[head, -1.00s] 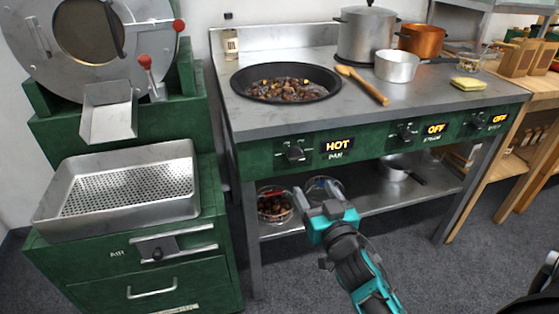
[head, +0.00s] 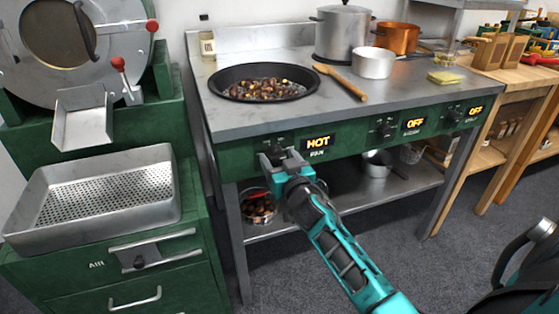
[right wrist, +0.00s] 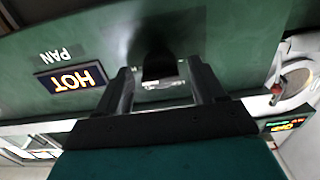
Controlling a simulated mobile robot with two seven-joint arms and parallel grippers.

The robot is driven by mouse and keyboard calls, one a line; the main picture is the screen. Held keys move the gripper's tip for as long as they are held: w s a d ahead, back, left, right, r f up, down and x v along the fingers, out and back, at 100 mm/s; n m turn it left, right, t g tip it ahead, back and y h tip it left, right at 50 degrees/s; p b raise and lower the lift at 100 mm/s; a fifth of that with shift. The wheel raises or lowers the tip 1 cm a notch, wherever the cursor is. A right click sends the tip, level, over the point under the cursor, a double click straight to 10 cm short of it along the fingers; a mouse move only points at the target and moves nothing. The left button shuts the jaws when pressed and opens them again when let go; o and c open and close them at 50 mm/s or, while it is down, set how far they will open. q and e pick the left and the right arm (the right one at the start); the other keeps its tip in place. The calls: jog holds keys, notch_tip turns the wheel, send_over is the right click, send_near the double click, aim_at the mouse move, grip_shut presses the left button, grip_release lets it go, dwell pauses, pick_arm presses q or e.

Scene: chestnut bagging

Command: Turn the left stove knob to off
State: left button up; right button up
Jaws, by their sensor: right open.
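The left stove knob (head: 277,147) is on the green front panel, left of a lit display (head: 319,143) that reads HOT over the label PAN. In the head view my right gripper (head: 281,159) is at this knob and partly hides it. In the right wrist view the dark knob (right wrist: 158,66) lies between the two fingers of my open gripper (right wrist: 162,88), with a gap on each side. I cannot tell how deep the fingers reach around it. My left gripper is not in view.
A black pan (head: 262,84) of chestnuts sits on the stove top (head: 225,117), with a wooden spoon (head: 340,81) beside it. Two other displays (head: 414,124) read OFF. A perforated metal tray (head: 97,196) stands at left. A lower shelf (head: 395,185) holds pots.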

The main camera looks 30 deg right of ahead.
jog(key=c, duration=1.1)
jog(key=shift+o, duration=0.2)
